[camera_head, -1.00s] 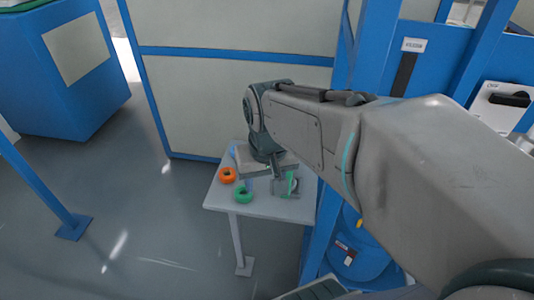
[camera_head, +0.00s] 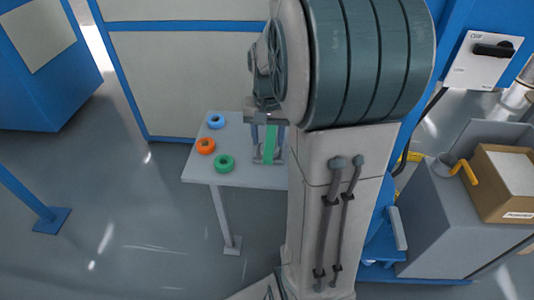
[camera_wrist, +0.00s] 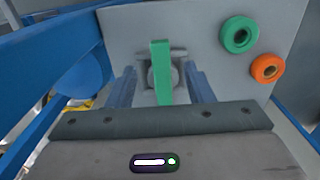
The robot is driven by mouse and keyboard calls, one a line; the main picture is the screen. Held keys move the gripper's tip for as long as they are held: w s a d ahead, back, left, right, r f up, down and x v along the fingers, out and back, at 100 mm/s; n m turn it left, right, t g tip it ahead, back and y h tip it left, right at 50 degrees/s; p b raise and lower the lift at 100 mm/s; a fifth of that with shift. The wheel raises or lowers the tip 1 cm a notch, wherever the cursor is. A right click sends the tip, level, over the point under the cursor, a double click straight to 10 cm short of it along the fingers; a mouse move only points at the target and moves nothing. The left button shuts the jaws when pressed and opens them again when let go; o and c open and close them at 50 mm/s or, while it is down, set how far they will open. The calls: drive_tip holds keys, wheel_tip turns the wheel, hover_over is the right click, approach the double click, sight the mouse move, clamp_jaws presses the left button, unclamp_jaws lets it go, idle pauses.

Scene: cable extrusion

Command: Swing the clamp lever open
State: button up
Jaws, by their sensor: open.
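The clamp lever is a green upright bar (camera_wrist: 161,72) on a grey clamp block (camera_wrist: 178,56) on the table. In the head view the lever (camera_head: 271,143) shows near the table's right side, partly behind my arm. My gripper (camera_wrist: 160,76) is open. Its two blue fingers show on either side of the lever in the wrist view, with gaps at both sides. In the head view my gripper (camera_head: 268,136) points down over the clamp. I cannot tell how far the fingertips reach down along the lever, or whether they touch it.
A green ring (camera_head: 224,163), an orange ring (camera_head: 205,146) and a blue ring (camera_head: 216,121) lie on the small grey table (camera_head: 240,178), left of the clamp. A blue frame stands right of the table. A grey cabinet (camera_head: 440,220) with a cardboard box (camera_head: 505,183) is further right.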

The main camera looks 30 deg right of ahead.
sight(269, 156)
wheel_tip(269, 156, down, 6)
drive_tip(key=shift+f+b, duration=0.2)
drive_tip(key=shift+b, duration=0.1)
drive_tip(key=shift+c, duration=0.4)
clamp_jaws()
drive_tip(key=shift+d, duration=0.1)
